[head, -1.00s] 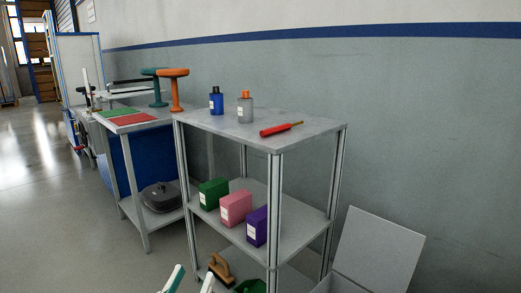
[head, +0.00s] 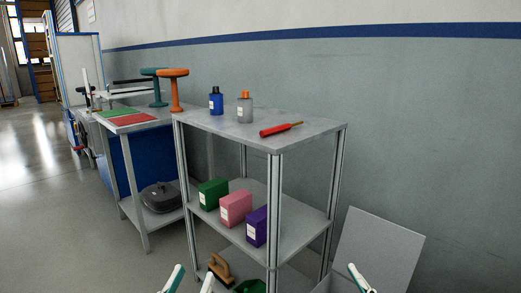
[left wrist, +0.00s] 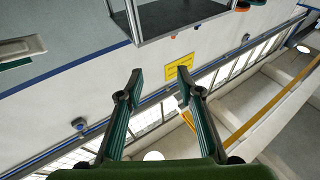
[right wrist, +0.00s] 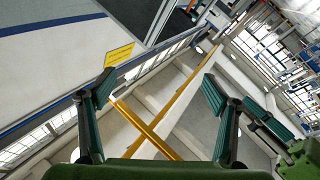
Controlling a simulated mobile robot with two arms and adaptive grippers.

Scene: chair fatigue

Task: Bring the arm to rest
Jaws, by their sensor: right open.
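My left gripper (head: 191,281) shows at the bottom edge of the head view, its two white and teal fingertips apart. In the left wrist view its fingers (left wrist: 158,84) are spread with nothing between them. One tip of my right gripper (head: 359,279) shows at the bottom right of the head view, in front of an open grey box. In the right wrist view its fingers (right wrist: 158,88) are wide open and empty. Both arms are mostly below the head view.
The open grey box (head: 378,250) stands at right. Floor at left is clear.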

